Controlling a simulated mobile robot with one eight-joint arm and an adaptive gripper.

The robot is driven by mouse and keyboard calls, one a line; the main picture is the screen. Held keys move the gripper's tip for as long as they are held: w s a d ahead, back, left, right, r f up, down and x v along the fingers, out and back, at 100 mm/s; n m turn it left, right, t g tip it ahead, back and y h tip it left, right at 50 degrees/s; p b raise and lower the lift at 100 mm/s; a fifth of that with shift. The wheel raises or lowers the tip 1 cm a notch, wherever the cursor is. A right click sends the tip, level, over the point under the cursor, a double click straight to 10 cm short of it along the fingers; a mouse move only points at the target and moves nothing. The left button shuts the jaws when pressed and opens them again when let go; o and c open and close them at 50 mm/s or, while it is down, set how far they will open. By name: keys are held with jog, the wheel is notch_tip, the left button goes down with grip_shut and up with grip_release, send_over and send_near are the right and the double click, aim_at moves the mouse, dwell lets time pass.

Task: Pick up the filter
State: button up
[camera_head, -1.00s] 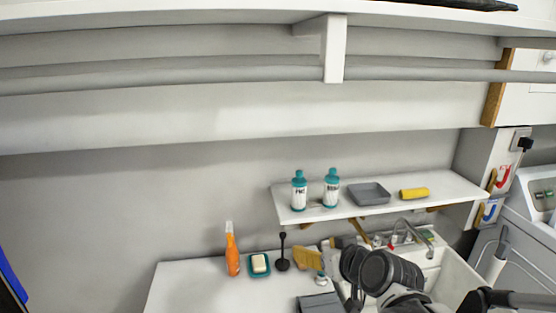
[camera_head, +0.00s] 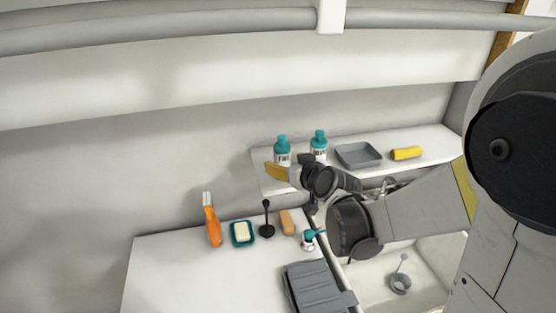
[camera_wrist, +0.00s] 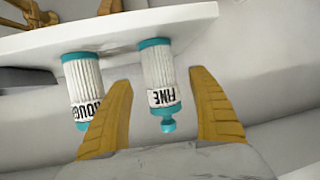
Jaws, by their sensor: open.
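Two white bottles with teal caps and bases stand on the wall shelf (camera_head: 430,150). Their labels read FINE (camera_head: 283,150) and, in the wrist view, apparently ROUGH (camera_head: 319,146). My gripper (camera_head: 277,171) is raised in front of the shelf, below and before the FINE bottle. In the wrist view, which is upside down, my gripper (camera_wrist: 162,80) has its yellow fingers apart and empty. The FINE bottle (camera_wrist: 158,78) appears between them, and the ROUGH bottle (camera_wrist: 83,88) lies outside the left finger. Contact with either is not visible.
A grey tray (camera_head: 358,155) and yellow roll (camera_head: 406,153) share the shelf. The sink (camera_head: 425,255) is at right.

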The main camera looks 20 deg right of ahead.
aim_at(286, 163)
jog(key=x, duration=0.3)
jog(key=shift+f, duration=0.1)
jog(key=c, duration=1.4)
